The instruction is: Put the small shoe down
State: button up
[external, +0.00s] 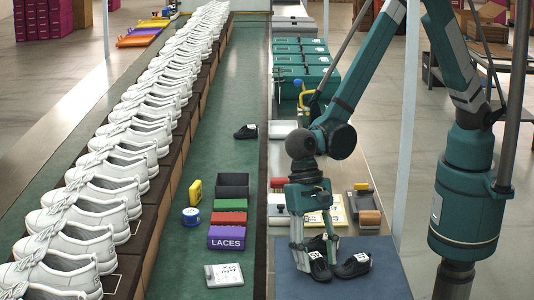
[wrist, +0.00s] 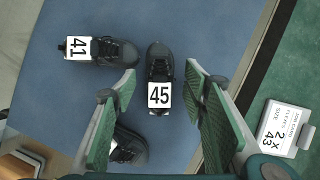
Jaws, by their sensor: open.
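My gripper (external: 315,254) is open low over the blue mat (external: 287,284). In the wrist view, a black shoe labelled 45 (wrist: 160,64) lies on the mat between the open fingertips, with visible gaps on both sides. A black shoe labelled 41 (wrist: 103,50) lies crosswise to its left, outside the fingers. It appears to be the right-hand shoe in the external view (external: 353,265). A third dark shoe (wrist: 131,148) is partly hidden behind the left finger, and I cannot read its label. Another black shoe (external: 246,131) lies on the green surface farther back.
A job card (external: 224,274) lies left of the mat, near a purple LACES box (external: 227,237). A row of white shoes (external: 105,190) fills the left side. The mat's front is clear.

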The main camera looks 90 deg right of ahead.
aim_at(317, 257)
dwell(0.4)
jog(key=c, duration=1)
jog(key=shift+r, duration=0.1)
jog(key=shift+r+p, duration=1.05)
jog(key=shift+r, duration=3.85)
jog(key=w+d+r+n+g+h, duration=0.1)
jog(key=w+d+n, duration=0.3)
jog(key=d, duration=0.9)
jog(key=w+d+n+g+h, duration=0.1)
jog(key=w+d+n, duration=0.2)
jog(key=w+d, duration=0.65)
jog(key=w+d+r+n+g+h, duration=0.1)
jog(key=w+d+n, duration=0.15)
jog(key=d, duration=1.25)
jog(key=d+n, duration=0.1)
jog(key=d, duration=0.4)
jog(key=d+r+n, duration=0.1)
jog(key=d, duration=0.4)
jog(key=d+n+h, duration=0.1)
jog(key=d+n, duration=0.1)
jog(key=d, duration=0.3)
jog(key=shift+w+r, duration=0.15)
jog(key=shift+r, duration=0.15)
